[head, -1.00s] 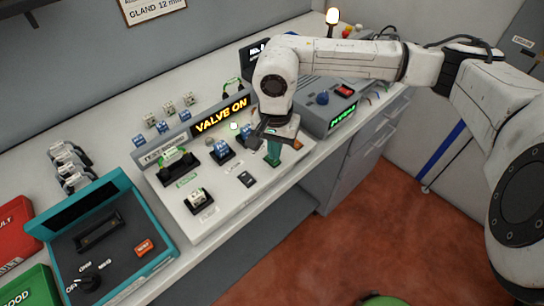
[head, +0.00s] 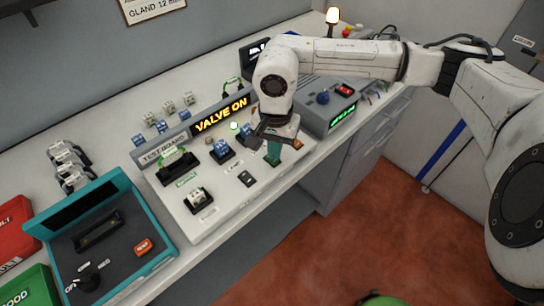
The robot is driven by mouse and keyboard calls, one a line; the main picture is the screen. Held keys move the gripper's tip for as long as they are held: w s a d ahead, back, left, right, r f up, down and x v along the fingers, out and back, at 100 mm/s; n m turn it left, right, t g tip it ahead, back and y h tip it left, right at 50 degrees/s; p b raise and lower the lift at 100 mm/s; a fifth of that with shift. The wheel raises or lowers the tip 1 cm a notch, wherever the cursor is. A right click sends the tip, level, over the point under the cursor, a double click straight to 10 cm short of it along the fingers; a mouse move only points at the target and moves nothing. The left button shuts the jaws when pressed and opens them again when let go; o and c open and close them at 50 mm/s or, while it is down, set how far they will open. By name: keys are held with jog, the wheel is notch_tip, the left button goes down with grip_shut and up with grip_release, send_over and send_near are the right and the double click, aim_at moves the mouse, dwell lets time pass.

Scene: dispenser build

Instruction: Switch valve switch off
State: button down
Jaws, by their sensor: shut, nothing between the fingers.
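The test board (head: 215,222) is a sloped white panel on the bench, with a lit sign (head: 221,115) along its back that reads "VALVE ON". A small black switch (head: 246,178) sits low on the panel; I cannot read its label, so I cannot tell if it is the valve switch. My gripper (head: 273,161) is shut and empty, pointing down over the right part of the board. Its tips are to the right of the black switch and apart from it in the picture. The gripper hides the panel behind it. I cannot tell whether the tips touch the panel.
Clear-topped and blue-white parts (head: 221,150) stand in black holders on the board. A teal-framed tester (head: 163,235) is at the left, near red (head: 14,228) and green (head: 28,287) bins. A grey unit (head: 318,118) with a red switch stands behind the gripper on the right.

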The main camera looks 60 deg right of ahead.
jog(key=shift+f+b, duration=0.75)
jog(key=shift+f, duration=0.05)
dwell(0.4)
jog(key=shift+r, duration=0.15)
jog(key=shift+r+p, duration=1.1)
jog(key=shift+r, duration=2.35)
